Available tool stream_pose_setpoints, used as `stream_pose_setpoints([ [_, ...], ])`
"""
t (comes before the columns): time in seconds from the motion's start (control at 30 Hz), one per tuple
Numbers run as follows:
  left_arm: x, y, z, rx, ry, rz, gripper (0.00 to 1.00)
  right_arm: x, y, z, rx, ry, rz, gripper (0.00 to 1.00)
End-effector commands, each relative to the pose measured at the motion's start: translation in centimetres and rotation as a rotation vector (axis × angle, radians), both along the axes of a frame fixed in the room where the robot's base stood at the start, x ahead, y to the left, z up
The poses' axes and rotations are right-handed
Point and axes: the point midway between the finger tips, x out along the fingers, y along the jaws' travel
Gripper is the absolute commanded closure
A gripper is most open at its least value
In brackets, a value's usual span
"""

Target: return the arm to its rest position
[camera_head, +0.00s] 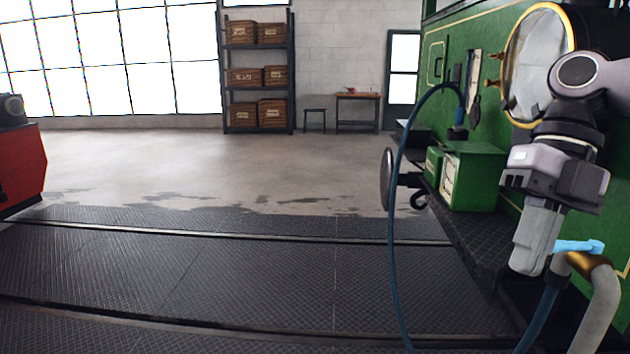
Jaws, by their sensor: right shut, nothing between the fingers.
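My right arm comes in at the right edge of the head view, in front of the green steam tram (437,75). My right gripper (525,268) points down with its pale fingers shut and nothing between them. Just right of the fingertips is a light blue lever (578,246) on a brass pipe fitting (592,264). The gripper looks close to it, but I cannot tell whether they touch. My left gripper is not in view.
A dark blue hose (392,230) loops down beside the tram. A buffer (387,179) sticks out left of the green box (474,178). A red cabinet (20,165) stands at the far left. A shelf with crates (256,130) is at the back. The middle floor is clear.

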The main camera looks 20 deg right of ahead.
Motion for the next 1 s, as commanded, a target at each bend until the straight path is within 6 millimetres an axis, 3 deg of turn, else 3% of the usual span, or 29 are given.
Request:
stream_pose_setpoints([
  [0.27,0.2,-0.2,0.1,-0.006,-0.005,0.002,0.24,3.6,1.5,-6.1,0.457,-0.115,-0.159,1.00],
  [0.5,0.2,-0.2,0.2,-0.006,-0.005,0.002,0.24,6.6,2.1,-11.0,0.792,-0.208,-0.417,1.00],
  [0.77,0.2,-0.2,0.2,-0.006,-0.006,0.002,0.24,8.8,1.8,-17.3,1.046,-0.267,-0.797,1.00],
  [1.0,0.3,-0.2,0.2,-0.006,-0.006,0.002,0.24,9.0,1.6,-24.7,1.156,-0.257,-1.212,1.00],
])
